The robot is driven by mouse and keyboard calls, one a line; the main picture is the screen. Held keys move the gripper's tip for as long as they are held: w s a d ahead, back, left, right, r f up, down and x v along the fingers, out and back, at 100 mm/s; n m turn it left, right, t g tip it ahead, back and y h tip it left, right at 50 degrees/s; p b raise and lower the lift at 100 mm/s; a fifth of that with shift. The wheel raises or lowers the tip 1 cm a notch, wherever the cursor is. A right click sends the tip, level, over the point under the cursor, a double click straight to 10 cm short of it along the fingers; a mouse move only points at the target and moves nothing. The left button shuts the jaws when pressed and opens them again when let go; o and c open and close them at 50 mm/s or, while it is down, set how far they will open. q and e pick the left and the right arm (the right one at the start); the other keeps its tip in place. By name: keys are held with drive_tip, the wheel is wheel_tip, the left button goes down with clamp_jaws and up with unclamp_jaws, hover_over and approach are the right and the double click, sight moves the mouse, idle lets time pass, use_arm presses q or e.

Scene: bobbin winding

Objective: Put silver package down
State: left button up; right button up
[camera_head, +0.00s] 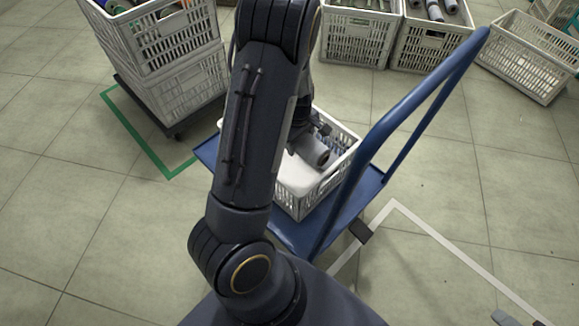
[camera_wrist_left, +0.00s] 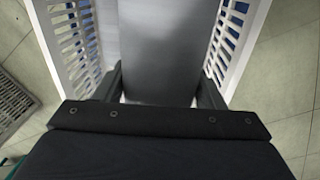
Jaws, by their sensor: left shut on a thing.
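The silver package (camera_wrist_left: 160,45) is a smooth grey block in the left wrist view. It lies between the two dark fingers of my left gripper (camera_wrist_left: 160,92), which is shut on it. The gripper reaches down into a white slatted crate (camera_head: 303,205), whose side walls (camera_wrist_left: 75,45) rise on both sides of the package in the wrist view. A pale white surface (camera_head: 293,182) shows inside the crate. My arm hides much of the crate in the head view, and whether the package touches the bottom cannot be told.
The crate stands on a blue cart (camera_head: 283,235) with a tall blue handle (camera_head: 425,90) on its right. Stacked crates (camera_head: 170,50) stand at the upper left, and several more crates (camera_head: 360,35) line the back. The tiled floor at right is largely clear.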

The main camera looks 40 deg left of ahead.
sight(299, 178)
use_arm(q)
wheel_tip(299, 178, down, 18)
drive_tip(key=b, duration=0.6)
drive_tip(key=shift+a, duration=0.1)
drive_tip(key=shift+f+b, duration=0.1)
drive_tip(key=shift+b, duration=0.2)
drive_tip(key=o, duration=1.2)
drive_tip(key=shift+c, duration=0.2)
drive_tip(key=shift+r+p, duration=0.3)
drive_tip(key=shift+r, duration=0.15)
wheel_tip(299, 178, up, 11)
drive_tip(key=s+p, duration=0.1)
drive_tip(key=p, duration=0.3)
drive_tip(key=shift+s+r, duration=0.15)
